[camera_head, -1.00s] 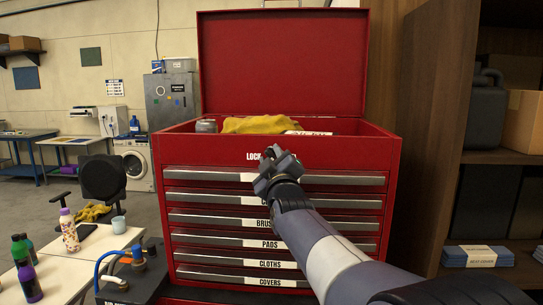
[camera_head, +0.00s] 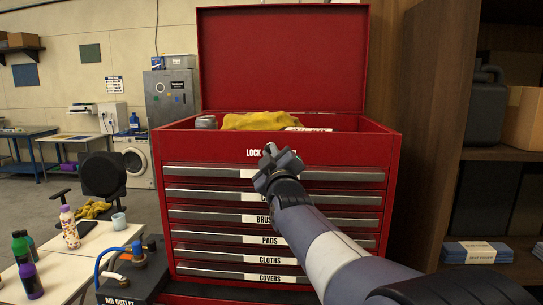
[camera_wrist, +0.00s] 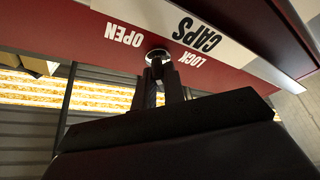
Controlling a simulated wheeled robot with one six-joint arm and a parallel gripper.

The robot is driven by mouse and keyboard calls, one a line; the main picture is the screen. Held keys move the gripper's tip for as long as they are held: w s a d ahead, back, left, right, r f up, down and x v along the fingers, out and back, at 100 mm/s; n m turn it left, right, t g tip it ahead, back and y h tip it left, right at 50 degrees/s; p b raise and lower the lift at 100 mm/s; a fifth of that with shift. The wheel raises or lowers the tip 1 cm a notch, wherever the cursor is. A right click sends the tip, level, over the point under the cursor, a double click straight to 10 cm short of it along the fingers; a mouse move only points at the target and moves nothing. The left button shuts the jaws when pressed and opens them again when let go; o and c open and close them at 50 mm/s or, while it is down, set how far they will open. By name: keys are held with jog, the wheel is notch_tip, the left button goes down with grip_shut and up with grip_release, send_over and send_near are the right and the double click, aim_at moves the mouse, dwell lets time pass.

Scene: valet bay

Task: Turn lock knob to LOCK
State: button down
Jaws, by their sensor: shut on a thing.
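The lock knob (camera_wrist: 157,54) is a small silver round piece on the red front of the tool chest (camera_head: 340,152). In the wrist view, which is upside down, it sits between the printed words OPEN (camera_wrist: 123,34) and LOCK (camera_wrist: 192,60). My gripper (camera_wrist: 158,72) is shut on the knob, with its dark fingers around it. I cannot tell which word the knob points to.
Labelled drawers with long silver handles lie below, including CAPS (camera_wrist: 197,35) and PADS (camera_head: 270,240). The chest lid (camera_head: 285,60) is open, with a yellow cloth (camera_head: 262,121) inside. A wooden shelf (camera_head: 425,130) stands close at right. A table with bottles (camera_head: 68,227) is at left.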

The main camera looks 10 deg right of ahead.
jog(key=shift+f+m+b, duration=0.1)
jog(key=shift+m+b, duration=0.2)
jog(key=shift+m, duration=0.1)
jog(key=m+g+h, duration=0.1)
jog(key=m+h, duration=0.2)
jog(key=m, duration=0.5)
jog(key=m+g+h, duration=0.1)
jog(key=m+h, duration=0.3)
jog(key=m, duration=0.4)
jog(key=a+m+g+h+p, duration=0.1)
jog(key=m+h, duration=0.3)
jog(key=m, duration=0.4)
jog(key=shift+w+g, duration=0.15)
jog(key=shift+g, duration=0.15)
jog(key=shift+m, duration=0.4)
jog(key=c, duration=1.5)
grip_release()
jog(key=b+v, duration=0.3)
jog(key=v, duration=0.7)
jog(key=shift+s+a, duration=0.3)
